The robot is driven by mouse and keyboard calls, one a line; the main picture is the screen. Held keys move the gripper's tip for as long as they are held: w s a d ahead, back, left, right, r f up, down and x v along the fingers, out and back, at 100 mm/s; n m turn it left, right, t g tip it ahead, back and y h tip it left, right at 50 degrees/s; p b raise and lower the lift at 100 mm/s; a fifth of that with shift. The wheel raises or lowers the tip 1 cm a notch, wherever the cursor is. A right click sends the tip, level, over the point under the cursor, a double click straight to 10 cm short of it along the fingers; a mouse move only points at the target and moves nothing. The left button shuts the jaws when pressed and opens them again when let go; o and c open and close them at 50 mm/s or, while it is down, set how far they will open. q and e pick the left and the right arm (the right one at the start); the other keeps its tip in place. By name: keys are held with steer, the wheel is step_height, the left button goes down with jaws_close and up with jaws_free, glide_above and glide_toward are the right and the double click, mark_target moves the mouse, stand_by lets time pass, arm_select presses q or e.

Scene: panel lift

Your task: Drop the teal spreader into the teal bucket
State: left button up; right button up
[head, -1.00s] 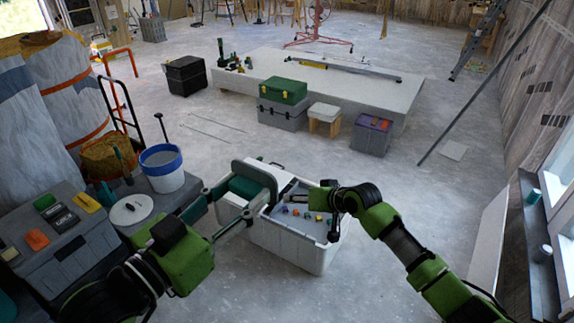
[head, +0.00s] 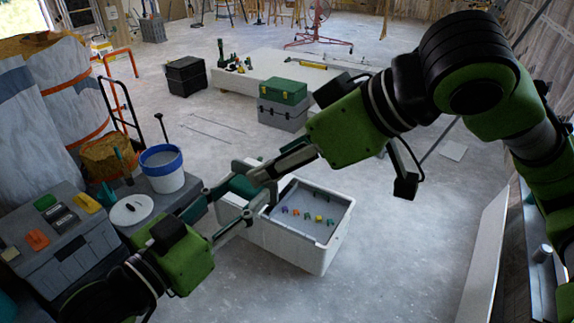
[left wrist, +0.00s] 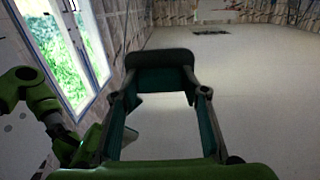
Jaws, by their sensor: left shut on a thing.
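The teal spreader (head: 243,187) is between the fingers of my left gripper (head: 248,190), which is shut on it above the white bin. In the left wrist view a dark plate with a teal face (left wrist: 160,78) spans the fingertips of the left gripper (left wrist: 160,85). My right gripper (head: 272,170) reaches in from the right, its tips close to the left gripper and spreader. Whether it touches the spreader or is open is unclear.
A white bin (head: 318,256) with small coloured pieces stands below the grippers. A grey toolbox (head: 75,255) is at the left, with a white lid (head: 130,210) beside it. A green-topped case (head: 283,91) stands farther back. Open floor lies right of the bin.

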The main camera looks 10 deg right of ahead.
mark_target(251, 186)
steer(key=x, duration=0.7)
steer(key=s+f+x, duration=0.1)
steer(key=x, duration=0.3)
steer(key=shift+d+f, duration=0.1)
steer(key=shift+f, duration=0.05)
steer(key=c, duration=1.2)
arm_select(q)
steer(key=o, duration=1.2)
steer(key=shift+w, duration=0.1)
arm_select(e)
steer(key=shift+s, duration=0.1)
steer(key=shift+c, duration=0.2)
arm_select(q)
steer(key=shift+f, duration=0.1)
